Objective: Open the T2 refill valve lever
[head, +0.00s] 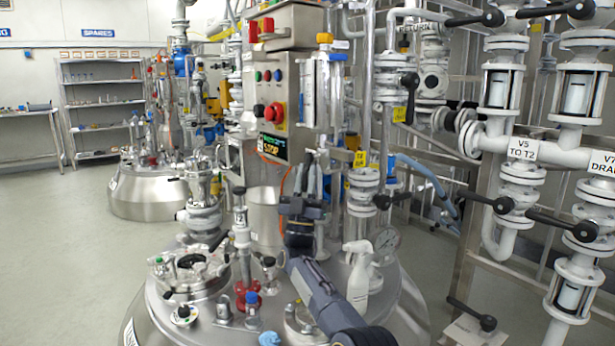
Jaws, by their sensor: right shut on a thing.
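My right gripper (312,165) is in the middle of the head view, its dark fingers pointing up in front of the steel pipework beside the control box. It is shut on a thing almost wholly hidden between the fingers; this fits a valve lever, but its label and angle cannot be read. Small yellow tags (360,159) hang on the pipes just right of the gripper. A white flanged valve (364,180) with a dark handle (383,201) stands to the right of the gripper, apart from it. My left gripper is not in view.
A control box (272,110) with a red button and lit display stands behind the gripper. Several black-handled valves (503,205) line the right. The floor (60,240) at left is clear.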

